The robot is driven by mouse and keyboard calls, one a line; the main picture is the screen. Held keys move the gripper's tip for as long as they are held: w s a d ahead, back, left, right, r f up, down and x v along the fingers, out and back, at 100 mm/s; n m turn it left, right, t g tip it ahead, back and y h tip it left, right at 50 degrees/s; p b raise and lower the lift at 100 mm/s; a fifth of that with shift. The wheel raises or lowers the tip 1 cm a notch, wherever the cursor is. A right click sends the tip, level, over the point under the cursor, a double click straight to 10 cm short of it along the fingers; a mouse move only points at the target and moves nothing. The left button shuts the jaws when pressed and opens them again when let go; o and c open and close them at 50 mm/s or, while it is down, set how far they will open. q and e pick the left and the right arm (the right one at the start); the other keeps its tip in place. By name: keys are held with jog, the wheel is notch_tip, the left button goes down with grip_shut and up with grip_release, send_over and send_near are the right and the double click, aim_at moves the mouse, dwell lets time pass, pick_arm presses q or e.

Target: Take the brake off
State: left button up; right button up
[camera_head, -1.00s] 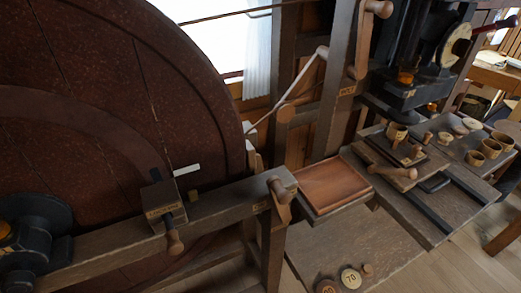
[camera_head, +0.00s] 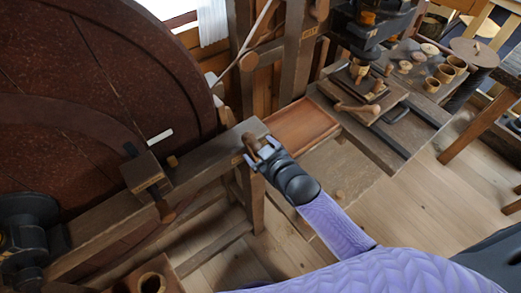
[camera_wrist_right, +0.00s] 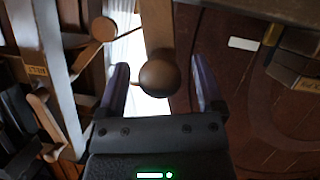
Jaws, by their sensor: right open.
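A wooden lever with a round knob (camera_head: 250,143) stands at the right end of the long beam (camera_head: 205,170) in front of the big wheel (camera_head: 80,75). My right gripper (camera_head: 258,153) is at this knob, and its fingers hide part of it. In the right wrist view the round knob (camera_wrist_right: 159,76) sits between the two spread fingers of my right gripper (camera_wrist_right: 160,82), with gaps on both sides. I cannot read which part is labelled as the brake. My left gripper is not in view.
A shallow reddish tray (camera_head: 300,127) lies just right of the knob. A bench (camera_head: 345,100) with wooden cups and a handle stands beyond it. A box with a round hole (camera_head: 150,282) is at the bottom left.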

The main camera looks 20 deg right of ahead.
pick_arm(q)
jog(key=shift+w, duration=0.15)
pick_arm(e)
grip_shut()
dwell(0.4)
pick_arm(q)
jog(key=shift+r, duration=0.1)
